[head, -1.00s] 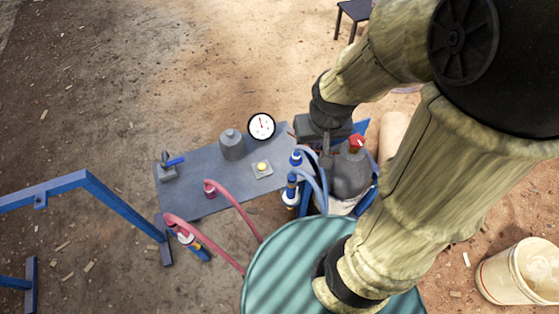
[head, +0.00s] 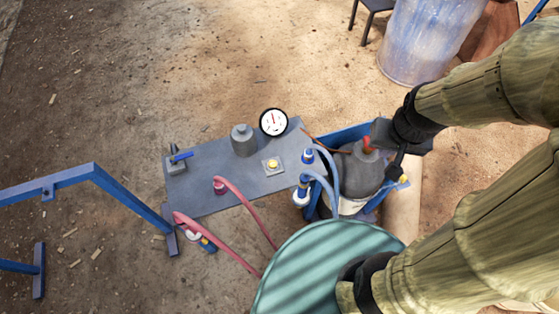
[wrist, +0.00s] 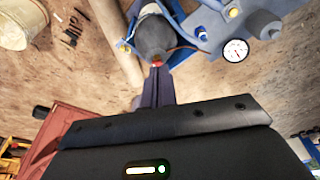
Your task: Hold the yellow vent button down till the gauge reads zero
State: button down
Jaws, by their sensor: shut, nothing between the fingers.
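The yellow vent button (head: 272,164) sits on a small pale plate on the grey bench, with nothing touching it. The round white gauge (head: 273,122) stands at the bench's back edge; its needle points roughly upward, and its numbers are too small to read. The gauge also shows in the wrist view (wrist: 236,50). My gripper (head: 398,168) is right of the bench, beside the grey vessel with a red top, well apart from the button. In the wrist view my gripper's fingers (wrist: 155,88) are together and empty, pointing toward the red top; contact is unclear.
The grey vessel (head: 362,172) stands in a blue frame between my gripper and the bench. Blue hoses (head: 325,161) and pink hoses (head: 245,198) arch near the button. A green drum (head: 300,262) is in front.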

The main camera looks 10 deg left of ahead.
jog(key=shift+w, duration=0.1)
jog(key=m+y+b, duration=0.3)
jog(key=m+y, duration=0.6)
jog(key=m, duration=0.3)
send_over(275, 165)
notch_tip(275, 165, down, 28)
jog(key=r, duration=0.1)
jog(key=shift+w+f, duration=0.15)
jog(key=shift+f, duration=0.1)
jog(key=shift+f, duration=0.1)
notch_tip(275, 165, down, 9)
jog(key=b, duration=0.6)
